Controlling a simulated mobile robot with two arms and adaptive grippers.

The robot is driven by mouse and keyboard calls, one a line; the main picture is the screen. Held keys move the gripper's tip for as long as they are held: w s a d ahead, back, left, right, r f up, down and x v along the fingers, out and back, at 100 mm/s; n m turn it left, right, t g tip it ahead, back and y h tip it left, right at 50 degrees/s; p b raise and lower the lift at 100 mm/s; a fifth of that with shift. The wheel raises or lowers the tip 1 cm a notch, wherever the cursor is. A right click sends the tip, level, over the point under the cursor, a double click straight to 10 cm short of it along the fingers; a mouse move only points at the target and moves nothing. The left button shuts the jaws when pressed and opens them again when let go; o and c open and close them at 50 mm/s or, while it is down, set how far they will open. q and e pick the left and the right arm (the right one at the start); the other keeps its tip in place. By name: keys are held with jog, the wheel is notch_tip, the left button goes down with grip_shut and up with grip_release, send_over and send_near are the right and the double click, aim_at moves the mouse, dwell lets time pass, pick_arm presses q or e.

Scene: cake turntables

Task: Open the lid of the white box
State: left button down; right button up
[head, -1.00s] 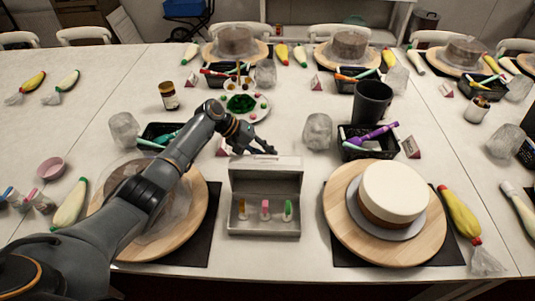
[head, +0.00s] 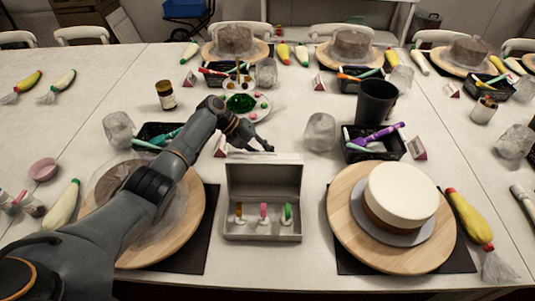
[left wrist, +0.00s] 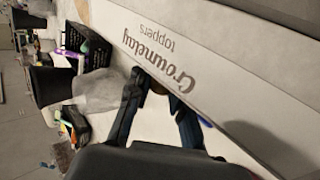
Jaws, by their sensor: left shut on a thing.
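The white box (head: 262,231) stands on the table at the front middle in the head view. Its lid (head: 264,177) is raised and stands roughly upright along the far side. Three small coloured toppers (head: 264,213) show inside. My left gripper (head: 262,147) is behind the lid's top edge, its fingertips partly hidden. In the left wrist view the fingers (left wrist: 158,92) meet the lid's edge (left wrist: 185,60), beside upside-down lettering. They are shut on the lid, though the exact contact is hard to see. My right gripper is not in view.
A white cake (head: 400,190) on a round wooden board (head: 349,235) stands to the right. Another board (head: 190,232) with a covered cake lies under my left arm. A black cup (head: 375,102), a glass (head: 320,132) and a tool tray (head: 372,156) stand behind.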

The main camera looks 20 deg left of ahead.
pick_arm(q)
jog(key=c, duration=1.2)
grip_release()
jog(key=shift+r, duration=0.15)
jog(key=v, duration=1.2)
